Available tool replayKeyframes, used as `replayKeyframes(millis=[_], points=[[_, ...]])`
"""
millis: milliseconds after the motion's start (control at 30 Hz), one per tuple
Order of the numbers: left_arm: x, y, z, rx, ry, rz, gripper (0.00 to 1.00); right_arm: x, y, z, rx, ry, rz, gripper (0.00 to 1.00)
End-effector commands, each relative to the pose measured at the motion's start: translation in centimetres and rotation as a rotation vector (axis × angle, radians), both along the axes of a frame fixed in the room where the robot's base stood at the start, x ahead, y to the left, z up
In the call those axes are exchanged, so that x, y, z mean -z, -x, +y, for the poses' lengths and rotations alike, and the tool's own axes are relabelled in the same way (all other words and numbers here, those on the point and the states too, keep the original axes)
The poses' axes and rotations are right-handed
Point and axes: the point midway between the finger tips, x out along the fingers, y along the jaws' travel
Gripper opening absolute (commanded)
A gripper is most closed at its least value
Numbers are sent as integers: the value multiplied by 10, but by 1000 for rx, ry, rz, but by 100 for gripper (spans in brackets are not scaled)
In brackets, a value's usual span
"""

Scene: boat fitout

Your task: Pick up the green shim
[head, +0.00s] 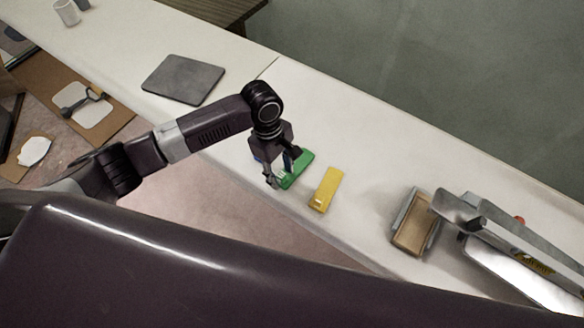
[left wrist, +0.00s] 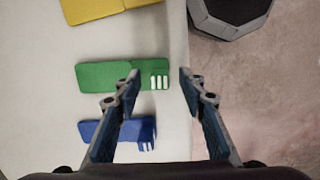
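The green shim (head: 301,168) lies flat on the white bench near its front edge, partly hidden by my left gripper in the head view. My left gripper (head: 284,174) is open above it, pointing down. In the left wrist view the fingers (left wrist: 159,78) are spread. The end of the green shim (left wrist: 100,77) with white marks shows between the fingertips. One finger overlaps the shim's middle; the other is past its end. I cannot tell the height gap. My right gripper is not in view.
A yellow shim (head: 326,189) and a blue shim (left wrist: 112,131) lie on either side of the green one. Further right are a grey-sided tray with a tan inside (head: 411,236) and a metal tool (head: 510,250). A dark grey plate (head: 183,79) lies left on the bench.

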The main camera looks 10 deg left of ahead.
Motion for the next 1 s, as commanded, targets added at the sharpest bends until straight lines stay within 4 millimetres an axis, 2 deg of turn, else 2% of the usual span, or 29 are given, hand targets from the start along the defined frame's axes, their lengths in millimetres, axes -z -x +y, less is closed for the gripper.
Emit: replayKeyframes(millis=[133,367,700,1000], points=[[12,1,-1,0,-1,-1,38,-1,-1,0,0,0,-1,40],[13,1,-2,1,0,-1,37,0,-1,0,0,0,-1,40],[13,1,-2,2,0,-2,0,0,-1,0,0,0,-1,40],[12,0,-2,2,0,-2,0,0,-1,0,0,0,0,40]])
